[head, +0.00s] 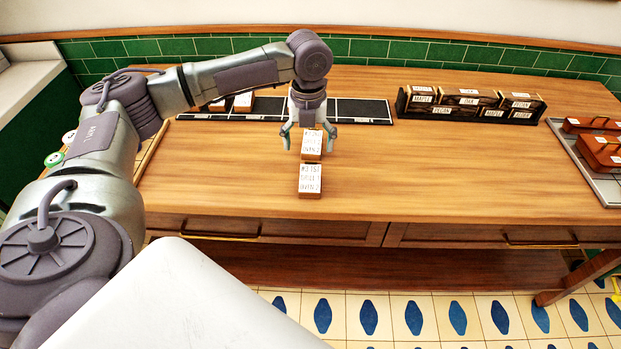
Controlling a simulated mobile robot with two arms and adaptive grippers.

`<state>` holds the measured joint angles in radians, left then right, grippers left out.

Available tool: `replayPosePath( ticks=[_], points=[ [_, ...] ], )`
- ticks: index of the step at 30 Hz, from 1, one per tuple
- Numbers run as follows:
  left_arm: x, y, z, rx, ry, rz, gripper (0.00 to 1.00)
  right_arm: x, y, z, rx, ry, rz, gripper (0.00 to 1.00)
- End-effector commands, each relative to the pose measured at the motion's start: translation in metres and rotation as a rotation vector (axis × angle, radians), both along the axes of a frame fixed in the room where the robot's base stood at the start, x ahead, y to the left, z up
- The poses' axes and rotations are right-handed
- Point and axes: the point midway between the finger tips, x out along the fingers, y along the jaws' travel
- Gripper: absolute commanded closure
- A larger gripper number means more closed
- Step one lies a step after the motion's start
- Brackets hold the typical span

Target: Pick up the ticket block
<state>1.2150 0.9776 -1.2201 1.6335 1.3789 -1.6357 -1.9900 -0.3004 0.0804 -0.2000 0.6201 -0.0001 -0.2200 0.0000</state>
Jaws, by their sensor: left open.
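Two small orange-brown ticket blocks with white printed tops are on the wooden counter. The nearer block (310,180) lies close to the front edge. The farther block (312,145) is just behind it, and I cannot tell whether they touch. My left gripper (310,143) points down over the farther block, its fingers spread to either side of it. I see no clear contact with the block. The gripper's palm hides what lies behind the farther block. My right gripper is out of view.
A black tray with slots (362,109) lies behind, holding small white-topped blocks (243,102) at its left. A dark rack of labelled blocks (402,103) stands at back right. Reddish-brown boxes (604,152) sit on a metal tray (596,184) at far right. The counter's right middle is clear.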

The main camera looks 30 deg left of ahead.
Motion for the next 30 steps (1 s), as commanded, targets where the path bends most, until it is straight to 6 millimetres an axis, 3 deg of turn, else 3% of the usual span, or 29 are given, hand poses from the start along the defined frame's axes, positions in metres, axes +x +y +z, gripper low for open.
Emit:
replayPosePath(
  ticks=[6,14,21,30],
  points=[
    [0.000,-0.001,-0.040,0.000,0.002,0.001,0.15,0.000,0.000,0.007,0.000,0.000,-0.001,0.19],
    [0.001,-0.001,-0.060,0.000,0.000,0.001,0.15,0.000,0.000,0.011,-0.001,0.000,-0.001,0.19],
    [0.001,-0.003,-0.095,0.000,0.001,0.002,0.15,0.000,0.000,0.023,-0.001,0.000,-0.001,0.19],
    [0.001,-0.003,-0.107,0.000,-0.002,0.001,0.15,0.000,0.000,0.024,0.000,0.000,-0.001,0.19]
  ],
)
